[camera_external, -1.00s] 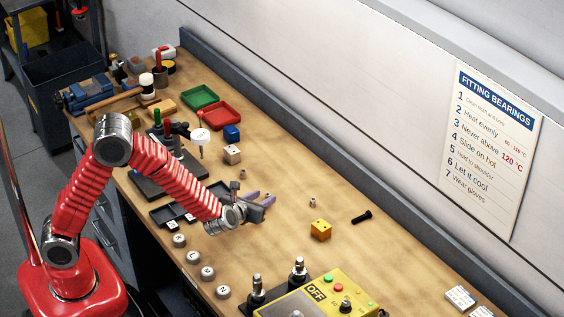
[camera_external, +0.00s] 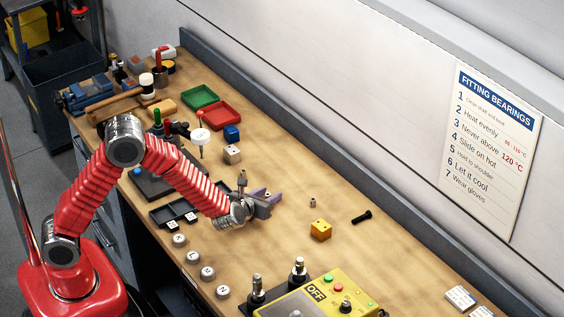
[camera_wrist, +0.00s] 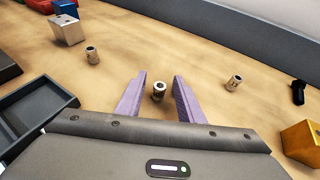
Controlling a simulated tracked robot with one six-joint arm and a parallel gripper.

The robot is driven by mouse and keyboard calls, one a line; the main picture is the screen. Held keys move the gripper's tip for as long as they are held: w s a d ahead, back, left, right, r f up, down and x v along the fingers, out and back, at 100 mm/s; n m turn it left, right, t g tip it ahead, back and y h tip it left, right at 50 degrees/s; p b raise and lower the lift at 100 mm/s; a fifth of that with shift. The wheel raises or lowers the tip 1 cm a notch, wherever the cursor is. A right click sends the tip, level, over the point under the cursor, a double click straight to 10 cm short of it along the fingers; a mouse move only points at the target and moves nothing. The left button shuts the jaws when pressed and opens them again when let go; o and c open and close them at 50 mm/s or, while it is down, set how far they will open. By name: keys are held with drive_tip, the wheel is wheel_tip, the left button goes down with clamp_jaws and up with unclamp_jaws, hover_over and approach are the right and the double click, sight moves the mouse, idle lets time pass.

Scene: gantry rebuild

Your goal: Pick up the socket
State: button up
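A small metal socket (camera_wrist: 159,91) stands on the bench between the two lilac fingers of my gripper (camera_wrist: 159,77) in the wrist view. The fingers are open, with a gap visible on each side of the socket. A second metal socket (camera_wrist: 92,55) stands to the left and a third socket (camera_wrist: 234,82) to the right. The right one also shows in the external view (camera_external: 312,202). There my gripper (camera_external: 268,197) is low over the bench, and the socket between its fingers is hidden.
A yellow block (camera_wrist: 301,143) and a black bolt (camera_wrist: 298,92) lie to the right. A dark tray (camera_wrist: 38,108) is close on the left. A pale block (camera_wrist: 67,30) and a blue block (camera_wrist: 66,8) stand farther back. The bench around the sockets is clear.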

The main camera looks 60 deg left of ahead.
clamp_jaws()
drive_tip(key=shift+r, duration=0.1)
idle(0.5)
wheel_tip(320, 180, up, 10)
idle(0.6)
